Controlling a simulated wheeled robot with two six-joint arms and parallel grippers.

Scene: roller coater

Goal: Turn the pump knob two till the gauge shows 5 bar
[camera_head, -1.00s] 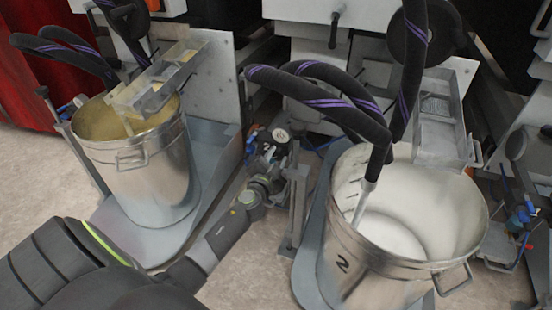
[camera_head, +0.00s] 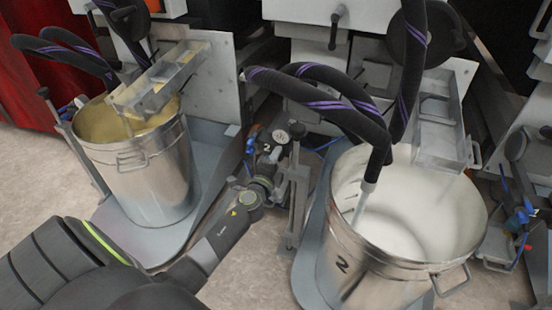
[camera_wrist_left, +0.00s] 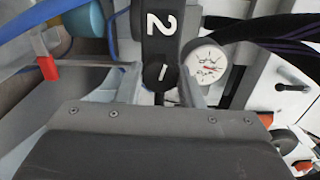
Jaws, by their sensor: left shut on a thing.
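The pump's black knob (camera_wrist_left: 161,72), with a white line on its face, sits below a black plate marked with a white 2 (camera_wrist_left: 161,24) in the left wrist view. My left gripper (camera_wrist_left: 160,88) is shut on the knob, one finger at each side. The round white pressure gauge (camera_wrist_left: 207,63) is just right of the knob; a red mark shows on its dial, but I cannot read the value surely. My right gripper is not in view.
A metal bucket marked 2 (camera_head: 335,262) with white liquid stands right of my left arm, black hoses (camera_head: 330,95) hanging over it. Another bucket (camera_head: 150,185) with yellowish liquid stands left. A metal post (camera_head: 297,205) rises close beside my gripper.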

